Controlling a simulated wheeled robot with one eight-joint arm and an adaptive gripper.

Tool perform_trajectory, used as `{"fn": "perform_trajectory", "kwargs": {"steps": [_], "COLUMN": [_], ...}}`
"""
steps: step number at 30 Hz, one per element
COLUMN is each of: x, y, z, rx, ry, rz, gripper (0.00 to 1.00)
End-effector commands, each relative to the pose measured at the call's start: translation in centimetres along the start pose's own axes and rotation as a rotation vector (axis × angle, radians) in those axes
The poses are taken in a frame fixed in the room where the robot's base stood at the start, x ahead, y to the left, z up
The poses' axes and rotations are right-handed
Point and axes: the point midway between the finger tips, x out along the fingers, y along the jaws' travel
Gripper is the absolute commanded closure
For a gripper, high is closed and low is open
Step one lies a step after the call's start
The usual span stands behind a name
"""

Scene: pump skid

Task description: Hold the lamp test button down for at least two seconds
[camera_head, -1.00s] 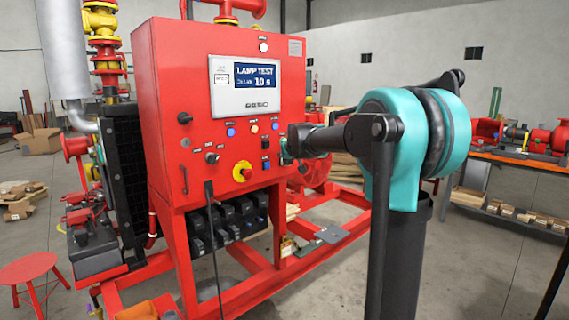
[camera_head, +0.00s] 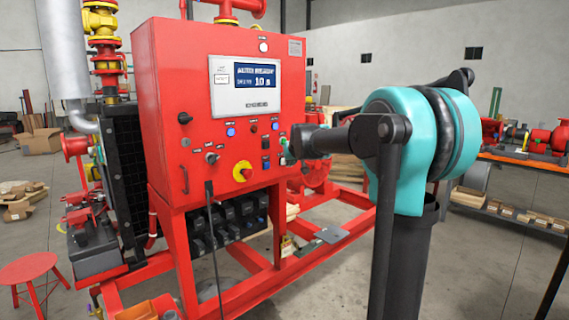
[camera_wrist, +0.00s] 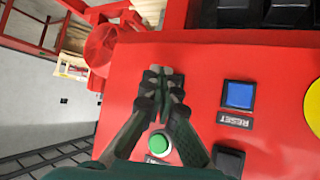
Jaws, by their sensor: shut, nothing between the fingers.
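The red control panel (camera_head: 170,90) faces me, with several buttons and a display (camera_head: 254,78). The display shows a line of text, hard to read, above "10 s". In the wrist view my gripper (camera_wrist: 162,75) is shut and empty, its fingertips at the red panel face. No button labelled lamp test is readable; the spot behind the fingertips is hidden. A green button (camera_wrist: 159,143) sits between the finger bases in that view. A blue button (camera_wrist: 238,94) labelled RESET is to the right, with a black button (camera_wrist: 228,160) below it. Contact cannot be told.
A yellow-ringed knob (camera_head: 242,171) sits left of the blue button on the panel. A red stool (camera_head: 28,270) stands at left, and a workbench (camera_head: 520,158) at right.

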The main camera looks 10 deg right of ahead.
Motion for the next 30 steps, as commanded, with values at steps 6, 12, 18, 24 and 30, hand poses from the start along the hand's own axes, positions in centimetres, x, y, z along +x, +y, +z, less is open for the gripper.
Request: {"fn": "perform_trajectory", "kwargs": {"steps": [6,12,18,24,30], "x": [-0.2,-0.2,-1.1,-2.3,-3.5], "y": [0.1,0.2,0.8,1.7,2.5], "z": [0.1,0.2,0.8,1.7,2.5], "rx": [0.001,0.001,0.001,0.002,0.001], "ry": [0.0,0.0,0.0,0.0,0.0], "rz": [0.0,0.0,0.0,0.0,0.0], "gripper": [1.0,1.0,1.0,1.0,1.0]}}
